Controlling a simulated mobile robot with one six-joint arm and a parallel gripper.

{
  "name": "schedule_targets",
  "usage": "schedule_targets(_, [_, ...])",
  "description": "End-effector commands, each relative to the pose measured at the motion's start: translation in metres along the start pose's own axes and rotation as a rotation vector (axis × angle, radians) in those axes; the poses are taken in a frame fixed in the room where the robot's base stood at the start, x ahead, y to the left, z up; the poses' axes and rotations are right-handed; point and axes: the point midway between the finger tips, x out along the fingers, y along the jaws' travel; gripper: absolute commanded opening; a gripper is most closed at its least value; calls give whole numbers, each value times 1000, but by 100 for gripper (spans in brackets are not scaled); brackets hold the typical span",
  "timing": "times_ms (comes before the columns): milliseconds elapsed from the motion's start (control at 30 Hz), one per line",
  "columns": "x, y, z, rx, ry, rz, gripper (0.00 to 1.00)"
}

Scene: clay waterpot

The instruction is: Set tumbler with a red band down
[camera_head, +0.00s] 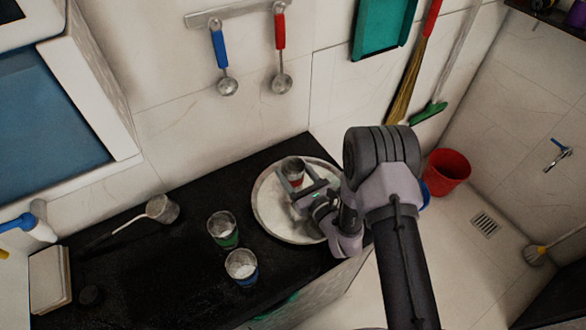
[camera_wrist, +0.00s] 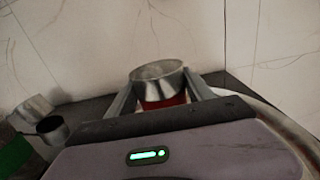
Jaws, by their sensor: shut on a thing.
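The tumbler with a red band (camera_head: 293,168) is a small metal cup, held upright over the far part of a round pale tray (camera_head: 268,214) on the black counter. My gripper (camera_head: 300,180) is shut on it; in the wrist view the tumbler (camera_wrist: 160,82) sits between both fingers, its red band partly hidden by my gripper's body. I cannot tell whether its base touches the tray.
A tumbler with a green band (camera_head: 223,230) and one with a blue band (camera_head: 241,266) stand left of the tray. A long-handled metal ladle (camera_head: 160,209) lies farther left on the black counter (camera_head: 150,270). A tiled wall rises behind.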

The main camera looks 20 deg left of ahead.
Motion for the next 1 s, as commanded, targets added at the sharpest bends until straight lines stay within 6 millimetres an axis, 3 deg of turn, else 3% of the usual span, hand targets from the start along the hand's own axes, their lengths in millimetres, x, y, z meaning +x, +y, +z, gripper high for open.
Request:
schedule_targets(33, [0, 0, -3, 0, 0, 0, 12])
schedule_targets(67, [0, 0, -2, 0, 0, 0, 66])
schedule_targets(167, [0, 0, -1, 0, 0, 0, 82])
schedule_targets(500, [0, 0, 6, 0, 0, 0, 82])
schedule_targets(800, [-81, -2, 3, 3, 5, -5, 82])
schedule_targets(1000, [-115, -1, 2, 0, 2, -2, 82])
